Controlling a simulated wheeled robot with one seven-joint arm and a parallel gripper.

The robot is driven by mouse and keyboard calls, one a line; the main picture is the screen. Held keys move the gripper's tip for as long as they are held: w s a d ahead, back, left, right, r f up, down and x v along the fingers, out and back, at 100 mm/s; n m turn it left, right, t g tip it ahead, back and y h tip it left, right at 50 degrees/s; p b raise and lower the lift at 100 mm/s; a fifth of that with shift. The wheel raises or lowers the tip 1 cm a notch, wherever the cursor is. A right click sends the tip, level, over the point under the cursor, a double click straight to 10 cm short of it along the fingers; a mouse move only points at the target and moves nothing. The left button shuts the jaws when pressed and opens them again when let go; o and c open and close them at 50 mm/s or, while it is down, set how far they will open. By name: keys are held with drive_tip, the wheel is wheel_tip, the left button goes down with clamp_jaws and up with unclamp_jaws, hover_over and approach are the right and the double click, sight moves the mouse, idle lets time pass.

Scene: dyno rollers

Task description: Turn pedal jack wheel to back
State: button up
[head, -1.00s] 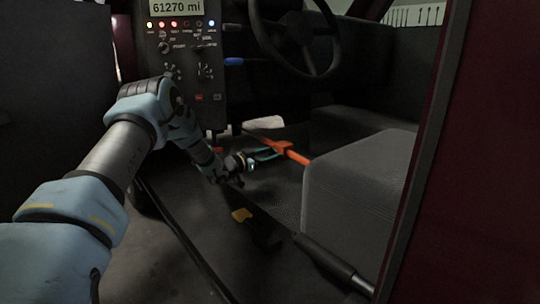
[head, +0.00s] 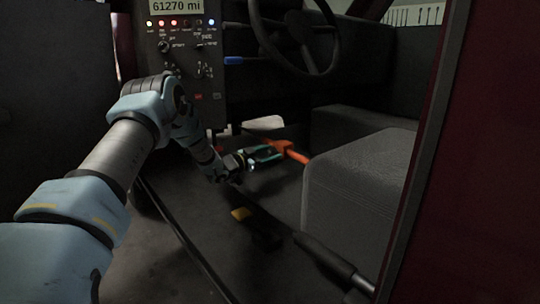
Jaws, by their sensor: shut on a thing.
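The orange pedal jack (head: 290,152) lies along the car floor below the steering wheel, its bar running toward the seat. My gripper (head: 268,152) is at the left end of the jack, its greenish fingers pointing right. It is shut on a part of the jack there, apparently the wheel. The wheel itself is too small and too covered by the fingers to make out, so its turn position cannot be told.
The grey seat (head: 365,175) stands close on the right. The steering wheel (head: 300,40) hangs above, and a control panel (head: 185,65) with lit lamps stands at the back left.

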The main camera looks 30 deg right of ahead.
drive_tip(key=m, duration=0.2)
drive_tip(key=m+b, duration=0.1)
drive_tip(key=shift+s+f+m, duration=0.15)
drive_tip(key=shift+m, duration=0.25)
drive_tip(key=m+b, duration=0.1)
drive_tip(key=m, duration=0.2)
drive_tip(key=shift+f+m+b, duration=0.1)
drive_tip(key=shift+m+b, duration=0.2)
drive_tip(key=shift+b, duration=0.1)
drive_tip(key=m+b, duration=0.2)
drive_tip(key=m, duration=0.2)
drive_tip(key=shift+f, duration=0.1)
drive_tip(key=shift+m+b, duration=1)
drive_tip(key=shift+m, duration=0.5)
drive_tip(key=o, duration=1.4)
drive_tip(key=shift+c, duration=0.2)
drive_tip(key=s+a+p, duration=0.2)
drive_tip(key=a+p, duration=0.1)
drive_tip(key=a, duration=0.7)
drive_tip(key=shift+a, duration=0.3)
